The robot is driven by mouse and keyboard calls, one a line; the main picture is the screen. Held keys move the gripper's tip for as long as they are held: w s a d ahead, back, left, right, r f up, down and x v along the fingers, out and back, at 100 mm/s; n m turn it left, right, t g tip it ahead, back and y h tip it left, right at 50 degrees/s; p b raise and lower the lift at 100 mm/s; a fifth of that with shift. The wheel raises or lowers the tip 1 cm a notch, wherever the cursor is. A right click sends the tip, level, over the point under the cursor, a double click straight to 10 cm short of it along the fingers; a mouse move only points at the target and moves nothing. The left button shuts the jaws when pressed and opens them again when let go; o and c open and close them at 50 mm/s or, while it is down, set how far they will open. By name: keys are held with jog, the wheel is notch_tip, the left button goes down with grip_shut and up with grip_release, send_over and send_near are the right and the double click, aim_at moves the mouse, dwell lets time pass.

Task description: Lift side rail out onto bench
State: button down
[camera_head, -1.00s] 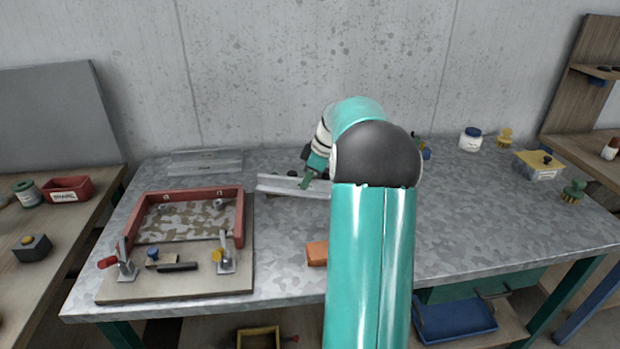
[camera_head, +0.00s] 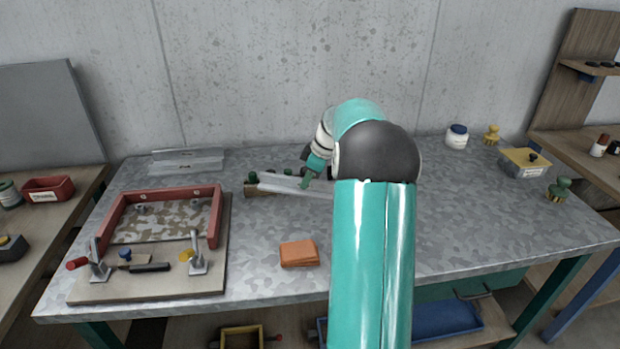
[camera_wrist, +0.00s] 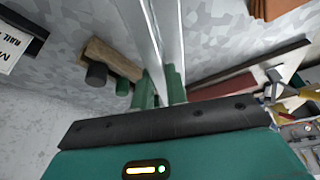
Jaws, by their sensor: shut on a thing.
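A pale metal side rail (camera_head: 285,184) is held in my gripper (camera_head: 307,181), level or nearly so, over the back middle of the bench (camera_head: 420,220). In the wrist view the rail (camera_wrist: 150,40) runs up the picture from between the green fingers of my gripper (camera_wrist: 160,88), which is shut on it. Its right end is hidden behind my arm in the head view. Whether it touches anything below is hard to tell. A wooden block with dark green knobs (camera_head: 258,189) sits just behind and below the rail, and it also shows in the wrist view (camera_wrist: 112,60).
A board with a red frame (camera_head: 215,235) and clamps lies at the bench's left. Metal rails (camera_head: 187,162) lie at the back left. An orange block (camera_head: 298,253) lies at the front middle. A jar (camera_head: 456,137) and a yellow-lidded box (camera_head: 524,162) stand at the right.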

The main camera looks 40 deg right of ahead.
jog(key=shift+w+d+f, duration=0.15)
jog(key=shift+d+f, duration=0.1)
jog(key=shift+s+r, duration=0.1)
jog(key=shift+s, duration=0.25)
jog(key=shift+w+f, duration=0.3)
jog(key=shift+f, duration=0.35)
jog(key=shift+s+a+f, duration=0.1)
jog(key=shift+f, duration=2.65)
jog(key=shift+f, duration=0.55)
jog(key=c, duration=1.3)
grip_release()
jog(key=shift+f, duration=0.1)
jog(key=v, duration=1.4)
